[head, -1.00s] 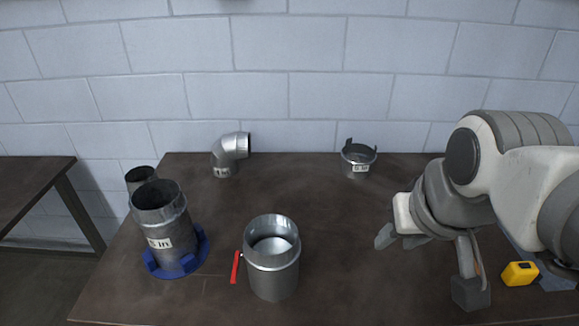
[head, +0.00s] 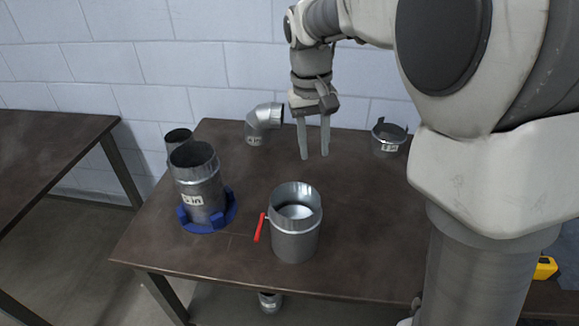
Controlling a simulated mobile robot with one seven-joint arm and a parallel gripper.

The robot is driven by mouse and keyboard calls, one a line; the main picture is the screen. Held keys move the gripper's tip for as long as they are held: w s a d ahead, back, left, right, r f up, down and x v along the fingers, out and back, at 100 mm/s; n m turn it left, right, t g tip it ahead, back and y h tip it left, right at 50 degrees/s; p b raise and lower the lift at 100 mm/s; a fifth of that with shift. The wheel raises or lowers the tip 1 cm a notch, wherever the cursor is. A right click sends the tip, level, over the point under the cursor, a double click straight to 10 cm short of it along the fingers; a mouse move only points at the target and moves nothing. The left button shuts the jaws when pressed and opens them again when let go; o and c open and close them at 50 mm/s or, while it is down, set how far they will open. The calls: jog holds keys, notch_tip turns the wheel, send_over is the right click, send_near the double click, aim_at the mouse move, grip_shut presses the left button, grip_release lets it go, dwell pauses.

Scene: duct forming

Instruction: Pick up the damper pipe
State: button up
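The damper pipe (head: 295,236) is a short, upright, open-topped metal cylinder with a red handle (head: 260,227) on its left side. It stands near the front edge of the brown table, and a disc shows inside it. My gripper (head: 314,157) points down above the table, behind and above the damper pipe. Its two fingers are apart with nothing between them, and they do not touch the pipe.
A tall pipe (head: 198,187) stands in a blue base (head: 230,212) left of the damper pipe. Another pipe (head: 178,138), an elbow (head: 263,121) and a collar with tabs (head: 388,139) stand farther back. A yellow tape measure (head: 545,267) lies at right. The table (head: 370,225) is clear right of the pipe.

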aim_at(295, 223)
jog(key=shift+w+d+f, duration=0.15)
jog(key=shift+d+f, duration=0.1)
jog(key=shift+f, duration=2.55)
jog(key=shift+w+d+f, duration=0.2)
jog(key=shift+f, duration=2.65)
jog(key=shift+w+d+f, duration=0.15)
jog(key=shift+d+f, duration=0.1)
jog(key=shift+f, duration=2.55)
grip_shut()
jog(key=shift+r, duration=0.1)
